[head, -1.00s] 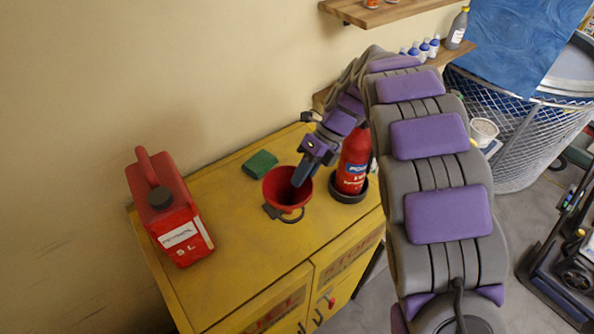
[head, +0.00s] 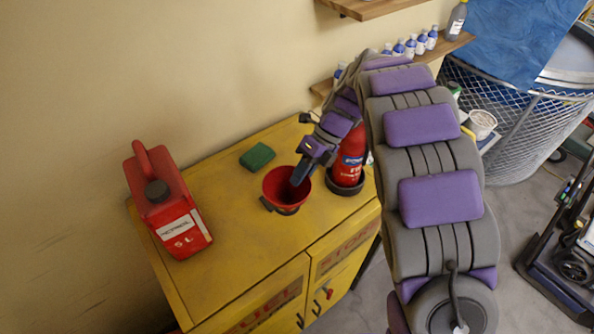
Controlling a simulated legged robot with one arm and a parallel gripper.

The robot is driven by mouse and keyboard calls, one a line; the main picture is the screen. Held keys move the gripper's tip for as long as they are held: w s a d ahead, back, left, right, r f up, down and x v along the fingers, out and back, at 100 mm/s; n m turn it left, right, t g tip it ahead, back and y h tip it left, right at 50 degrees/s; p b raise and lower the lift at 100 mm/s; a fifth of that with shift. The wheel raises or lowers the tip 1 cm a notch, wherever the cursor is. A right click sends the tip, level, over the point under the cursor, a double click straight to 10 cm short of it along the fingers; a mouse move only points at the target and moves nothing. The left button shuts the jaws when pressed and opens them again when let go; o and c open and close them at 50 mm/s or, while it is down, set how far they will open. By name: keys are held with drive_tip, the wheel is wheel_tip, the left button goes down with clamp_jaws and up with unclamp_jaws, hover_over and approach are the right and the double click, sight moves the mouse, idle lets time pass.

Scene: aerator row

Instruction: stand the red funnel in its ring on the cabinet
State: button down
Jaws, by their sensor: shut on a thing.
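The red funnel (head: 279,190) is upright, mouth up, on the yellow cabinet (head: 235,235). Its lower part is at the dark ring (head: 287,210), whose front edge shows just beneath the cone; the spout is hidden, so I cannot tell how deep it sits. My gripper (head: 299,176) reaches down from the upper right and is shut on the funnel's right rim, with a finger inside the mouth.
A red fuel can (head: 167,200) stands on the cabinet's left, and a green sponge (head: 257,156) lies behind the funnel. A red extinguisher (head: 349,160) stands in a black holder close right of my gripper. Shelves with bottles (head: 410,47) are on the wall behind.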

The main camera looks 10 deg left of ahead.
drive_tip(key=shift+d+f, duration=0.15)
drive_tip(key=shift+f, duration=0.25)
drive_tip(key=shift+a+f, duration=0.45)
drive_tip(key=shift+a, duration=0.25)
drive_tip(key=c, duration=1.4)
unclamp_jaws()
drive_tip(key=o, duration=0.4)
drive_tip(key=shift+d, duration=0.5)
drive_tip(key=shift+a, duration=0.2)
